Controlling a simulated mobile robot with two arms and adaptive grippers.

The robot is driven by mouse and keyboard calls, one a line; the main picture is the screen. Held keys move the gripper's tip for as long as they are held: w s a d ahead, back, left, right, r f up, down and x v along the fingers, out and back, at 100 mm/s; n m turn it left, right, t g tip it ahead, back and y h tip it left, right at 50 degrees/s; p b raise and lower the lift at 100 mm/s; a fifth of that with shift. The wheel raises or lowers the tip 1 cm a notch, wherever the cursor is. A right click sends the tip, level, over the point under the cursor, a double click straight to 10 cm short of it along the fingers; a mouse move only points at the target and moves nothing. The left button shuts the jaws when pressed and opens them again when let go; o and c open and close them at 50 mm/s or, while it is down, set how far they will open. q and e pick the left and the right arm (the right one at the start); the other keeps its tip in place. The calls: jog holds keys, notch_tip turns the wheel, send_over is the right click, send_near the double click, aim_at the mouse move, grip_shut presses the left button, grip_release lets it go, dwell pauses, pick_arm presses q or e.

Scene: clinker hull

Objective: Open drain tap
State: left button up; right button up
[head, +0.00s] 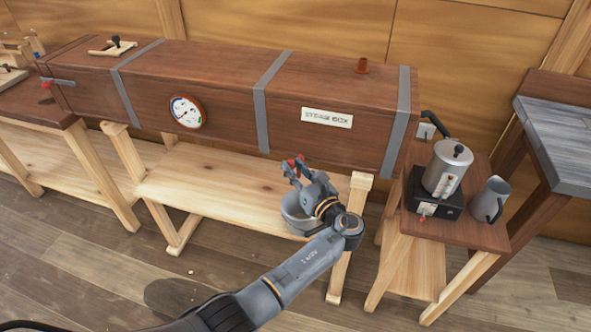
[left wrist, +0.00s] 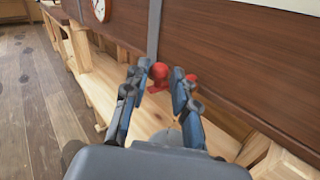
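The steam box (head: 225,85) is a long dark wooden box with grey straps and a "STEAM BOX" label. The drain tap shows as a red rounded knob (left wrist: 158,72) in the left wrist view. Red also shows at the fingertips in the head view (head: 292,163), under the box's lower edge. My left gripper (head: 297,169) is around the knob; in the left wrist view its fingers (left wrist: 160,76) stand apart on either side of it, with small gaps. The tap's body is mostly hidden. My right gripper is not in view.
A grey metal bucket (head: 298,221) stands on the pale wooden shelf (head: 215,190) below, partly behind my gripper. A kettle (head: 447,168) on a black burner and a metal jug (head: 490,199) stand on a side table at right. A gauge (head: 186,112) is on the box front.

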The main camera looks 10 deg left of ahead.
pick_arm(q)
notch_tip(320, 180, up, 10)
dwell(0.7)
